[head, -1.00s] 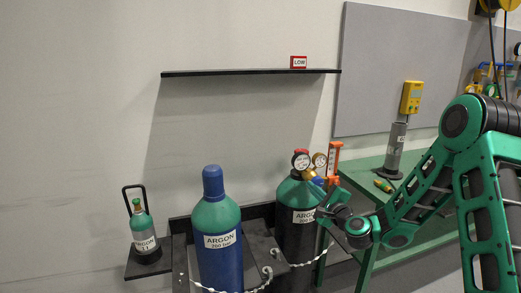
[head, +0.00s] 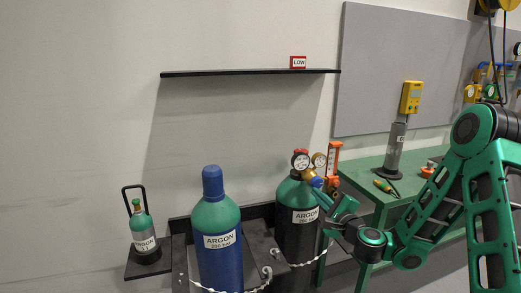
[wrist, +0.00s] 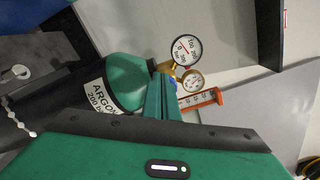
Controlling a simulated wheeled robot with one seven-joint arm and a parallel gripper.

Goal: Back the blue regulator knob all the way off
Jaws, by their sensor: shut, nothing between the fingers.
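The blue regulator knob (head: 317,182) sits at the front of the brass regulator on the dark argon cylinder (head: 297,224) with a green shoulder. Two round gauges (head: 301,161) and an orange flow tube (head: 333,160) stand around it. My gripper (head: 324,199) is just below and to the right of the knob, pointing toward it. In the wrist view, my green fingers (wrist: 163,98) are together and empty, and cover most of the knob; only a little blue (wrist: 173,81) shows beside their tips. I cannot tell whether the tips touch it.
A blue argon cylinder (head: 218,250) with a capped top stands to the left, behind a chain (head: 300,264). A small argon bottle (head: 143,232) stands on a low ledge. A green bench (head: 367,178) is at the right. A black shelf (head: 240,73) bears a LOW sign (head: 298,62).

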